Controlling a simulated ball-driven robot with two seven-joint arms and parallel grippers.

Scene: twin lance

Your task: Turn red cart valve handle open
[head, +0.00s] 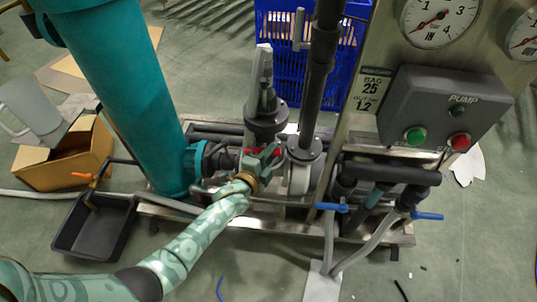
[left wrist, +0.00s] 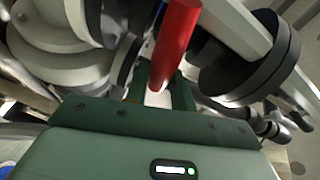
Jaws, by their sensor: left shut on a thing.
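The red valve handle (left wrist: 176,42) is a smooth red bar at the top middle of the left wrist view. It runs down between the fingers of my left gripper (left wrist: 165,95). In the head view my left arm reaches in from the lower left to the pipework. There my left gripper (head: 264,157) is shut on the handle. Only small red bits of the handle (head: 276,152) show there, so its full angle is hidden. My right gripper is in neither view.
Pipes and flanges crowd closely around my left gripper. The grey pump box (head: 445,112) and gauges stand at right. Blue valve handles (head: 428,216) are at lower right. A black tray (head: 95,225) and a cardboard box (head: 62,165) are on the floor at left. A blue crate (head: 300,50) is behind.

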